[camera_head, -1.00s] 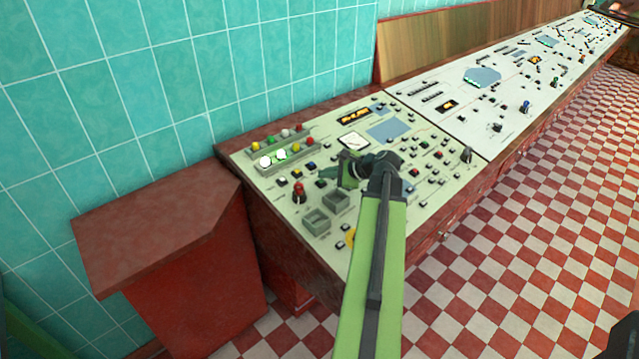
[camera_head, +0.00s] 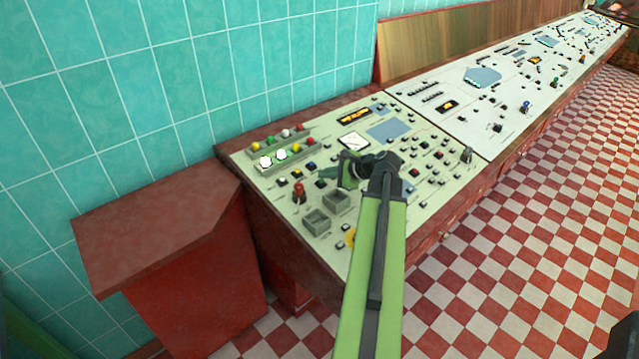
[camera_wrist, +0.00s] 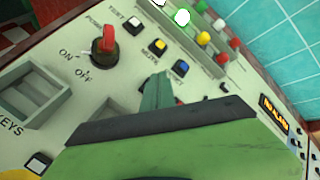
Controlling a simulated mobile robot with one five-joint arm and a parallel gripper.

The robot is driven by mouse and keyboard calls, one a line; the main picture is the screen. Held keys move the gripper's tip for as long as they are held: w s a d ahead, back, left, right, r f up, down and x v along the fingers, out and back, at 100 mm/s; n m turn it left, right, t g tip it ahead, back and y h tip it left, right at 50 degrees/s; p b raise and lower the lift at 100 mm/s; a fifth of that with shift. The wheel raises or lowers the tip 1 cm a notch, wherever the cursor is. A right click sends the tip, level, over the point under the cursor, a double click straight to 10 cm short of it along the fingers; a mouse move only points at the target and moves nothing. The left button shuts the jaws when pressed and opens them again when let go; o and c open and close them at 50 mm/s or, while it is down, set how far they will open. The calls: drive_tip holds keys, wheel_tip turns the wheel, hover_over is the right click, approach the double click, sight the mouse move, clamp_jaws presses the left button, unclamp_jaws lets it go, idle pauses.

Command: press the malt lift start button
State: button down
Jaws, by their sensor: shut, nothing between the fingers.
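The pale control panel (camera_head: 300,155) carries rows of small buttons, and I cannot tell which one is the malt lift start button. In the wrist view a white button (camera_wrist: 133,25), a yellow button (camera_wrist: 157,47) and a blue button (camera_wrist: 181,67) stand in a slanting row. A red knob (camera_wrist: 104,42) marked ON and OFF is left of them. My gripper (camera_head: 326,173) is shut and empty, low over the panel near this row. Its green fingers (camera_wrist: 157,92) point towards the yellow and blue buttons, seemingly short of them. My wrist hides part of the panel.
Coloured lamps (camera_head: 281,154) sit on a raised strip by the tiled wall. Two recessed trays (camera_head: 317,222) lie at the panel's near side. A lower red desk (camera_head: 155,215) stands left. A second white panel (camera_head: 470,100) extends right. The checkered floor (camera_head: 520,230) is open.

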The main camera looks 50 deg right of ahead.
idle(0.3)
drive_tip(key=shift+f+b, duration=0.4)
drive_tip(key=shift+b, duration=0.05)
drive_tip(key=shift+w+f+b, duration=0.15)
drive_tip(key=shift+f+b, duration=0.2)
idle(0.4)
drive_tip(key=shift+r, duration=0.1)
drive_tip(key=shift+s+r+p, duration=0.2)
drive_tip(key=shift+r+p, duration=0.5)
drive_tip(key=shift+p, duration=0.1)
drive_tip(key=r+p, duration=0.2)
drive_tip(key=s+r+p, duration=0.1)
drive_tip(key=r+p, duration=0.2)
drive_tip(key=shift+f, duration=0.1)
idle(0.6)
